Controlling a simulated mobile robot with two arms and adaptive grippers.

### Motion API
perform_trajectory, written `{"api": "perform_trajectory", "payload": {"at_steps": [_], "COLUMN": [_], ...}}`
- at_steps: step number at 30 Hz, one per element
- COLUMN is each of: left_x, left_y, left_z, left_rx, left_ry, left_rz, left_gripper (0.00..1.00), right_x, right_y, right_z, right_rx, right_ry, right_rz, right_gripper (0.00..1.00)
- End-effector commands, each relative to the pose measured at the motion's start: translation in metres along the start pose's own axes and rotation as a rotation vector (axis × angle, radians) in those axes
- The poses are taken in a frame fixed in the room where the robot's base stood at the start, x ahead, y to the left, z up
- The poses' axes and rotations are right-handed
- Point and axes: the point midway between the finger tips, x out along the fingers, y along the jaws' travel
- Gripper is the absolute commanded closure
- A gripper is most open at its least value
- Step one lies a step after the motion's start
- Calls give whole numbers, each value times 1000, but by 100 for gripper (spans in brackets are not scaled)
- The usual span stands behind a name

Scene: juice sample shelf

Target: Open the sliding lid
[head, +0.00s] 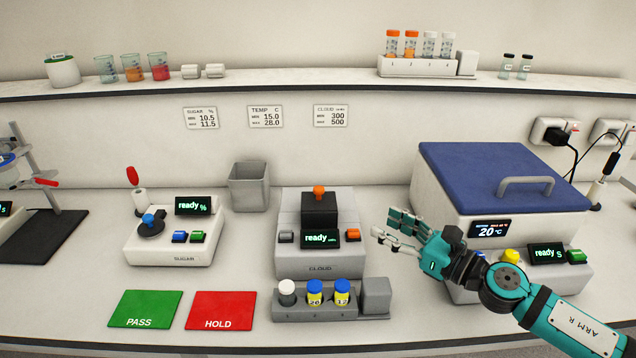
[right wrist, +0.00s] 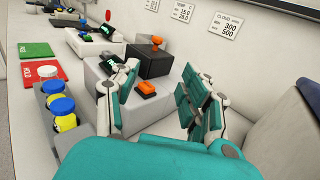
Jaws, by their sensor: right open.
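The blue lid (head: 500,172) with a grey bar handle (head: 525,186) covers the white bath box (head: 437,205) at the right of the bench. The grey CLOUD meter (head: 320,257) carries a black block (head: 319,211) with an orange knob (head: 319,192); the block and knob also show in the right wrist view (right wrist: 152,61). Which of these is the sliding lid cannot be told for sure. My right gripper (head: 383,226) is open and empty, between the meter and the bath box, apart from both tops. In the right wrist view its spread fingers (right wrist: 160,92) frame the meter's side. My left gripper is out of view.
A grey rack (head: 290,314) with several capped vials stands in front of the meter. Green PASS (head: 146,309) and red HOLD (head: 221,310) mats lie left of it. The SUGAR meter (head: 180,252) and a grey bin (head: 249,186) stand further left. A shelf (head: 300,81) runs above.

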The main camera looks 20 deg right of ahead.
Motion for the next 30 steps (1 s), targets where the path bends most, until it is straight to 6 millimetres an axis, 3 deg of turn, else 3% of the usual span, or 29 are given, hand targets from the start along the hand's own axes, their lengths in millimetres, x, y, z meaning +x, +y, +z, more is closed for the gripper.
{"api": "perform_trajectory", "payload": {"at_steps": [5, 14, 17, 24, 30], "left_x": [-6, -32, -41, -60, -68], "left_y": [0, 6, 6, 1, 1], "left_z": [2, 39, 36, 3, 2], "left_rx": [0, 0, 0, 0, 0], "left_ry": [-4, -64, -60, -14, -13], "left_rz": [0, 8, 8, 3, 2], "left_gripper": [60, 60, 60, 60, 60], "right_x": [10, 51, 69, 120, 154], "right_y": [1, 0, 0, 2, 2], "right_z": [3, 6, 7, 6, 2], "right_rx": [-20, -14, -14, -13, -13], "right_ry": [3, 1, 0, 1, 3], "right_rz": [10, 7, 7, 8, 8], "right_gripper": [54, 54, 54, 54, 54]}}
